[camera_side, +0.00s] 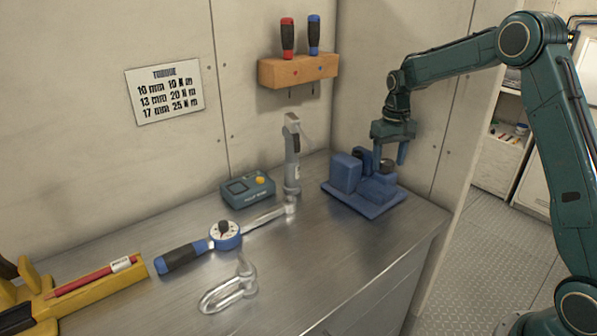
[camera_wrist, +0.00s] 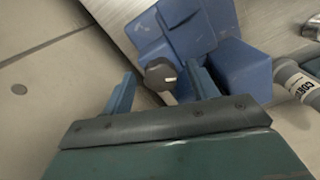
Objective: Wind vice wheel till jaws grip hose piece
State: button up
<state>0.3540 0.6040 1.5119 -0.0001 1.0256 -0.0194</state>
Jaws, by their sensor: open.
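The blue vice (camera_side: 345,172) stands on its flat base at the right end of the metal bench. Its blue blocks also show in the wrist view (camera_wrist: 243,70). The dark round wheel (camera_wrist: 160,72), with a white mark on its face, lies between my fingertips in the wrist view. My gripper is open, pointing down, with one finger to each side of the wheel. I cannot tell whether the fingers touch it. I cannot make out the hose piece clearly.
A grey upright tool (camera_side: 292,160) and a teal box (camera_side: 247,189) stand left of the vice. A torque wrench (camera_side: 225,234), shackle (camera_side: 229,291) and yellow tray (camera_side: 95,301) lie further left. A wooden screwdriver rack (camera_side: 298,70) is on the wall behind.

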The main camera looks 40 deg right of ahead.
aim_at(388, 161)
jog(key=shift+n, duration=1)
jog(key=shift+r, duration=0.4)
notch_tip(388, 161, up, 12)
jog(key=s+a+r+n+t, duration=0.1)
jog(key=s+a+r, duration=0.2)
jog(key=s+a, duration=0.4)
jog(key=s+a+r+n+t, duration=0.2)
jog(key=s+a+r, duration=0.2)
jog(key=s, duration=0.7)
jog(key=shift+a+n, duration=0.3)
jog(key=shift+a, duration=1.05)
jog(key=shift+r, duration=0.1)
jog(key=shift+w, duration=0.1)
